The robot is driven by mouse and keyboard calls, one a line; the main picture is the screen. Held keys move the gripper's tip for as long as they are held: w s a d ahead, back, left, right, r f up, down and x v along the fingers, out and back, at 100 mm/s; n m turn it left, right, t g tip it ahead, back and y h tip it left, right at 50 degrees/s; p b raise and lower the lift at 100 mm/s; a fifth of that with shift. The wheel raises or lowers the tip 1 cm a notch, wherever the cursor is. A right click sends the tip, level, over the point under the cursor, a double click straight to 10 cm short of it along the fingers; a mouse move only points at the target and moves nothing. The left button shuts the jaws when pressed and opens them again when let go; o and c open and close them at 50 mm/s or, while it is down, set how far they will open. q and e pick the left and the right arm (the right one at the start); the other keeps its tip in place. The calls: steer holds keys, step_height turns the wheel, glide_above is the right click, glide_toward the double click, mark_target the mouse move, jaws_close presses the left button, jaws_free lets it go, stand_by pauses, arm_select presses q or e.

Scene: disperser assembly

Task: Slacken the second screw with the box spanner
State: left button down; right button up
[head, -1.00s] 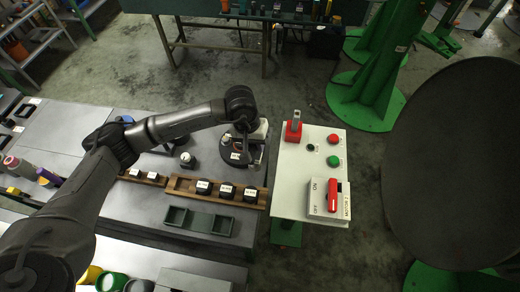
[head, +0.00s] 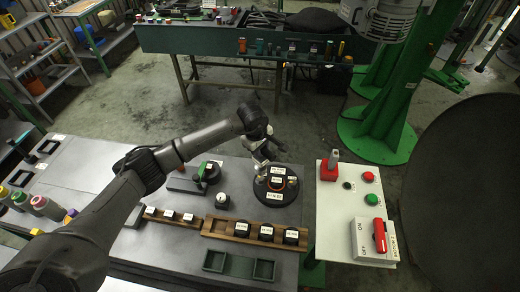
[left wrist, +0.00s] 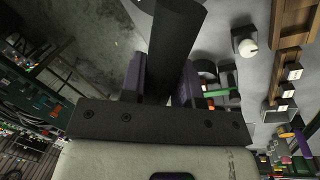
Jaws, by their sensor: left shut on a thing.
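In the left wrist view my left gripper (left wrist: 162,82) is shut on a long dark bar-like tool (left wrist: 176,40), seemingly the box spanner. The screws are too small to tell apart. My right gripper is not in view.
A wooden tray (head: 213,233) with black labelled pieces and a green tray (head: 238,267) lie in front. A white-topped knob (head: 222,200) stands left of the base. A white control panel (head: 343,206) with a red switch is on the right.

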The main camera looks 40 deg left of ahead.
arm_select(q)
steer(key=shift+f+m+b, duration=0.4)
steer(key=shift+f+m+h+b, duration=0.3)
steer(key=shift+f+m+b, duration=0.5)
steer(key=shift+f+m, duration=0.1)
steer(key=m, duration=0.3)
steer(key=shift+f+m+h+b, duration=0.15)
steer(key=shift+m+h+b, duration=0.15)
steer(key=shift+b, duration=0.05)
steer(key=m+b, duration=0.2)
steer(key=f+m+g+b, duration=0.1)
steer(key=m+b, duration=0.1)
steer(key=shift+w, duration=0.1)
steer(key=shift+r+m+h+b, duration=0.1)
steer(key=shift+m+h+b, duration=0.2)
steer(key=shift+m+b, duration=1.05)
steer(key=shift+g, duration=0.3)
